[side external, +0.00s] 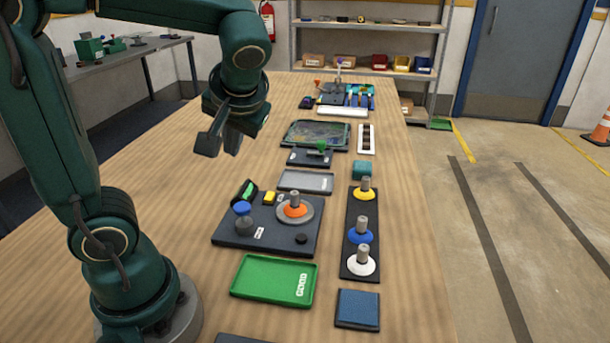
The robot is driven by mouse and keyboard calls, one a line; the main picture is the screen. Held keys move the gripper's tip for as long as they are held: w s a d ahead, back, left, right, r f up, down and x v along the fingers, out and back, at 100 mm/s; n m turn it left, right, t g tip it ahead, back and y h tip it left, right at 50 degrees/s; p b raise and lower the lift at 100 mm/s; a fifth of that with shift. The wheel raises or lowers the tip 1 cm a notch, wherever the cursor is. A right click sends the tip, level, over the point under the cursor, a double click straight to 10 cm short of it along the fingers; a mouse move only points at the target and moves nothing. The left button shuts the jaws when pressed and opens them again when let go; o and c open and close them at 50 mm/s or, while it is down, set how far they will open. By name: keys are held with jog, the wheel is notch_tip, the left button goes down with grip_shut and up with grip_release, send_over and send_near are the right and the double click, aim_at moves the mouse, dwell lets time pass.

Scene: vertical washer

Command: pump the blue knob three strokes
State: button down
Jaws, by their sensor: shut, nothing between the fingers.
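A dark strip (350,261) on the right side of the table carries three knobs in a row, each a coloured disc with a grey upright post. The blue knob (361,237) is in the middle, between the yellow knob (365,193) and the white knob (361,266). My gripper (221,147) is shut and empty. It hangs above the table, up and to the left of the blue knob and well apart from it. Nothing hides the blue knob.
Left of the strip, a dark board (268,240) holds an orange disc with a post, a blue round cap (242,208) and a grey knob. A green tray (274,280) and blue pad (358,309) lie in front. Bare wood is free at left.

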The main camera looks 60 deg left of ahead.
jog(key=shift+f, duration=0.1)
send_near(239, 206)
jog(key=shift+w+a+f, duration=0.2)
jog(key=shift+a+f, duration=0.4)
jog(key=shift+a, duration=0.25)
jog(key=shift+w+a+f, duration=0.15)
jog(key=shift+a+f, duration=0.45)
jog(key=shift+a, duration=0.2)
jog(key=shift+w+a+f, duration=0.2)
jog(key=shift+a+f, duration=0.35)
jog(key=shift+a, duration=0.3)
jog(key=shift+f, duration=0.1)
jog(key=shift+f, duration=0.35)
jog(key=shift+f, duration=1.15)
dwell(1.3)
dwell(0.3)
jog(key=shift+r, duration=1.6)
jog(key=shift+r, duration=0.15)
jog(key=shift+r, duration=2.35)
